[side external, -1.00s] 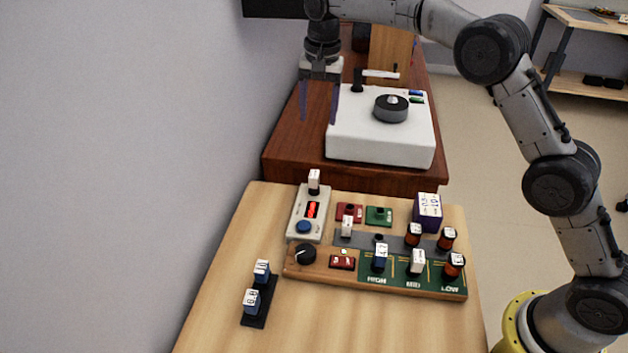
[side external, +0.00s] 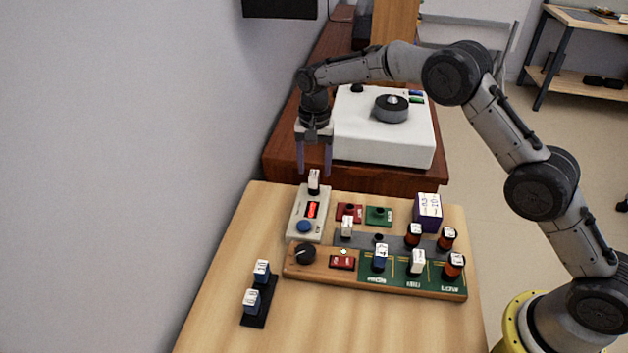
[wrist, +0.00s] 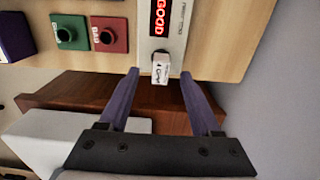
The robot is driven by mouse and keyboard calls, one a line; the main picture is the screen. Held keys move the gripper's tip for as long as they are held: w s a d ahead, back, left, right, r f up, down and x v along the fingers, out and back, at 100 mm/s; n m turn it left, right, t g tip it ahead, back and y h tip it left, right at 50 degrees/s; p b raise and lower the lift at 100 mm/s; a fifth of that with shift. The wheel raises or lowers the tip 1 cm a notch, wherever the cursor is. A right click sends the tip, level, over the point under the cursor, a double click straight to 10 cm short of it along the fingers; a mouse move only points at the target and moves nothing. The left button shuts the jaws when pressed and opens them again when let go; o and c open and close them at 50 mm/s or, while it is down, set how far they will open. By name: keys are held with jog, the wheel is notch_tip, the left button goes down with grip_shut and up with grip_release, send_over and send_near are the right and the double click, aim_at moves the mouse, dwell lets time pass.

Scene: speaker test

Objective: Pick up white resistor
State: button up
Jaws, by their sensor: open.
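A white resistor (side external: 314,181) stands upright at the far end of the grey tester with a red display (side external: 312,209). In the wrist view the resistor (wrist: 161,69) shows between and just beyond my fingertips, and the display reads GOOD. My gripper (side external: 314,172) is open and empty, pointing down at the resistor from above; in the wrist view its two purple fingers (wrist: 160,75) straddle the resistor's line. Contact is not visible. Other white resistors stand on the board, one at the grey strip (side external: 347,227) and one in the MID area (side external: 417,262).
A wooden board (side external: 375,284) holds a blue resistor (side external: 380,257) and several red-brown ones (side external: 454,265). Blue resistors stand on a black strip (side external: 255,313). Red (side external: 349,212) and green (side external: 379,216) sockets and a purple box (side external: 428,212) are right of the tester. A white machine (side external: 380,144) stands behind; a wall is left.

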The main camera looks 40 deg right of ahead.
aim_at(314, 174)
jog(key=shift+f, duration=1.75)
grip_shut()
